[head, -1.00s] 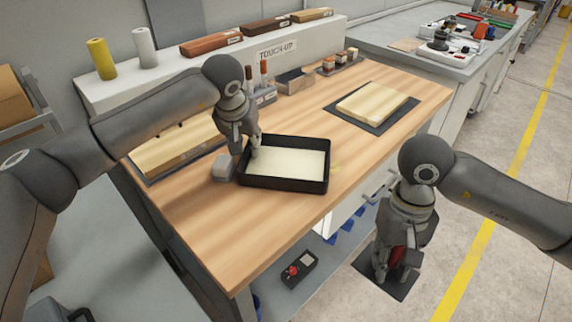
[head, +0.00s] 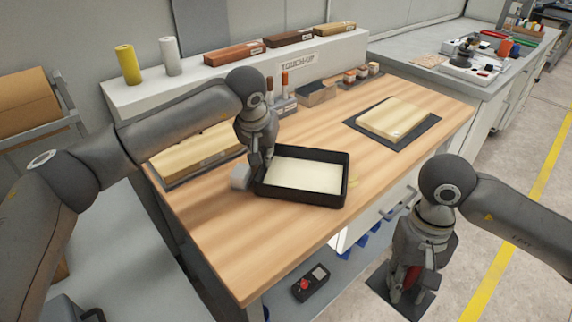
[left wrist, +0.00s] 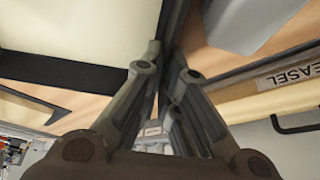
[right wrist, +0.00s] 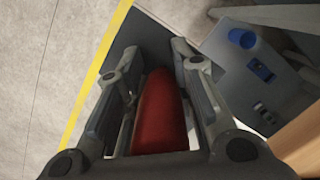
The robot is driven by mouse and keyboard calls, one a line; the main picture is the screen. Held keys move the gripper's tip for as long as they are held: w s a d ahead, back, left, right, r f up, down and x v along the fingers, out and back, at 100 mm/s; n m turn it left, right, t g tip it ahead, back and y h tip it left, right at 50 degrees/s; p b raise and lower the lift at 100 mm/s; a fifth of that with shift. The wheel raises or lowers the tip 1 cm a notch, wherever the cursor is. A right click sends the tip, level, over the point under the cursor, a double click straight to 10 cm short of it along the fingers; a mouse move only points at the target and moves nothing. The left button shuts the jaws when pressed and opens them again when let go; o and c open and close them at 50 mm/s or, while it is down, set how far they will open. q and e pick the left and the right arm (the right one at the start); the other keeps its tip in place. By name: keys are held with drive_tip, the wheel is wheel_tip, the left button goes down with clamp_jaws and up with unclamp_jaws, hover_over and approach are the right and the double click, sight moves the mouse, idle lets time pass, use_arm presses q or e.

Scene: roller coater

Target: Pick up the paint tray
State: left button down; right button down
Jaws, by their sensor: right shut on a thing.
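The black paint tray (head: 349,180) with a pale inner floor lies on the wooden bench, and its black wall also shows in the left wrist view (left wrist: 70,68). My left gripper (head: 267,160) points down at the tray's left wall. In the left wrist view its fingers (left wrist: 164,75) are close together with the dark wall between them; contact is partly hidden. My right gripper (right wrist: 155,75) is shut on a red rounded object (right wrist: 160,115), clear of the bench on the right. The red object also shows in the head view (head: 412,279).
A small grey block (head: 240,176) stands left of the tray. A pale board on a dark mat (head: 428,124) lies at the back right, another panel (head: 195,153) at the back left. A shelf (head: 225,78) runs behind. The bench front (head: 245,265) is clear.

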use_arm(q)
drive_tip(key=shift+r, duration=0.15)
use_arm(e)
drive_tip(key=shift+r, duration=0.15)
use_arm(q)
drive_tip(key=shift+r+p, duration=0.15)
drive_tip(key=shift+p, duration=0.15)
use_arm(e)
drive_tip(key=shift+r, duration=0.15)
use_arm(q)
drive_tip(key=r, duration=0.4)
drive_tip(key=shift+s+d+b, duration=0.1)
drive_tip(key=shift+s+b, duration=0.15)
drive_tip(key=shift+b, duration=0.1)
use_arm(e)
drive_tip(key=shift+f, duration=0.3)
drive_tip(key=shift+f+b, duration=0.35)
drive_tip(key=shift+f, duration=0.05)
drive_tip(key=shift+f+b, duration=0.7)
drive_tip(key=shift+b, duration=0.05)
use_arm(q)
drive_tip(key=s+d+r, duration=0.1)
drive_tip(key=s+r, duration=0.8)
drive_tip(key=s, duration=0.4)
drive_tip(key=shift+s+d, duration=0.2)
drive_tip(key=shift+d, duration=0.2)
